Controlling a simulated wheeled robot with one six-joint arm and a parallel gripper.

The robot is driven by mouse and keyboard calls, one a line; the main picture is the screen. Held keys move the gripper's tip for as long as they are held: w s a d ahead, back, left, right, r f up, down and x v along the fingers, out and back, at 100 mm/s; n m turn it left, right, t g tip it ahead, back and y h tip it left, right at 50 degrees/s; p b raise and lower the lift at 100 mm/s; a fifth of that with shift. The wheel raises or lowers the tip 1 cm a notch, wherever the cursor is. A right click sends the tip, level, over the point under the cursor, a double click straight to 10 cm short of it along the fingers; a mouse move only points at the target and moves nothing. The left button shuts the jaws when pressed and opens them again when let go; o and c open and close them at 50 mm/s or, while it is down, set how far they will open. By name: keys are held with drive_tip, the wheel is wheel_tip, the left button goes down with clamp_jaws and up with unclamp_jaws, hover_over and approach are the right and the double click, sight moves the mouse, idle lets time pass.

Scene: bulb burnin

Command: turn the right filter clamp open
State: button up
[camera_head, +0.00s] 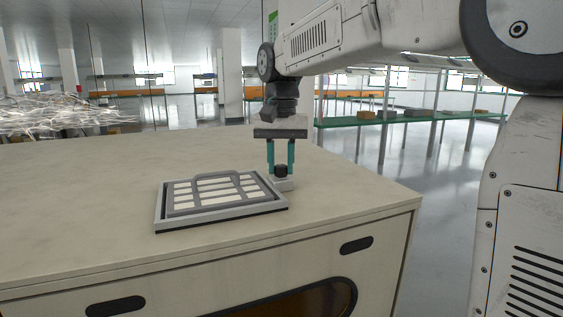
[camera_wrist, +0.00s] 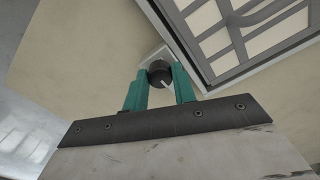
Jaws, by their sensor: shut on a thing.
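The right filter clamp (camera_head: 281,170) is a dark round knob on a small light block at the right edge of the filter frame (camera_head: 160,222). It also shows in the wrist view as a black knob (camera_wrist: 157,70) with a pale line on its top. My gripper (camera_head: 281,172) points straight down with its teal fingers on either side of the knob, shut on it. In the wrist view the fingers of my gripper (camera_wrist: 160,80) flank the knob. The filter frame lies flat, with a grey grid over pale panels. No left clamp is clearly visible.
The frame lies on a pale cabinet top (camera_head: 90,180) with wide clear room to the left and behind. The cabinet's right edge is close to the clamp. A pile of pale strands (camera_head: 60,113) is at the far left. Shelves (camera_head: 420,118) stand behind.

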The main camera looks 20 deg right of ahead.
sight(281, 166)
drive_tip(key=shift+r+m, duration=0.1)
drive_tip(key=shift+m, duration=0.2)
drive_tip(key=o, duration=1)
wheel_tip(281, 166, up, 8)
drive_tip(key=shift+f, duration=0.15)
